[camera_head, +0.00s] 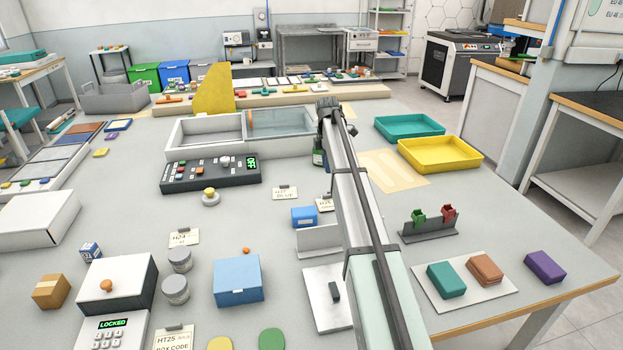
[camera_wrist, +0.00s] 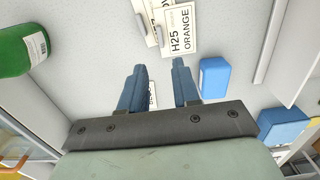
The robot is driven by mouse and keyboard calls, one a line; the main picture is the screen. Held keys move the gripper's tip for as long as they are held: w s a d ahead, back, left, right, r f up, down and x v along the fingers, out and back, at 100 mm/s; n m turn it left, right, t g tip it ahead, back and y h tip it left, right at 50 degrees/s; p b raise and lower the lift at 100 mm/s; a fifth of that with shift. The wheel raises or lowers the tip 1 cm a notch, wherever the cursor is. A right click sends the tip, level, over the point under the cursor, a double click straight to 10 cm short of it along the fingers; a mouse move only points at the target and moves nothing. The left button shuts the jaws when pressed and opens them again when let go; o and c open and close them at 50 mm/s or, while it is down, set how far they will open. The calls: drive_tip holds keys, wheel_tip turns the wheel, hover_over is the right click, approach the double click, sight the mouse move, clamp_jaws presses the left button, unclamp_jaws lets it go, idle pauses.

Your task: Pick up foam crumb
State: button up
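I cannot tell for sure which thing is the foam crumb. A tiny orange lump (camera_head: 246,251) lies on the table just behind a blue box in the head view. A larger orange-brown piece (camera_head: 107,286) sits on top of a white box with a dark side. Neither shows in the wrist view. My gripper (camera_wrist: 158,67) has its two blue fingers apart with nothing held between them. It points toward a card reading H25 ORANGE (camera_wrist: 180,30), with a blue block (camera_wrist: 215,77) to the right. In the head view my arm hides the fingers.
A green bottle (camera_wrist: 18,45) stands left of the fingers. The blue box (camera_head: 238,279), grey round jars (camera_head: 176,290) and keypad box (camera_head: 112,333) crowd the front left. A black control panel (camera_head: 210,173) lies behind. Teal (camera_head: 410,127) and yellow (camera_head: 440,154) trays stand at the right.

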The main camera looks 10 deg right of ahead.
drive_tip(key=o, duration=0.3)
drive_tip(key=shift+a, duration=0.1)
drive_tip(key=a+n, duration=0.2)
drive_tip(key=a, duration=1)
hover_over(246, 249)
drive_tip(key=f, duration=0.8)
drive_tip(key=shift+d, duration=0.25)
drive_tip(key=shift+a+f, duration=0.15)
drive_tip(key=shift+f, duration=1.15)
drive_tip(key=shift+a+f, duration=0.1)
drive_tip(key=shift+f, duration=1.2)
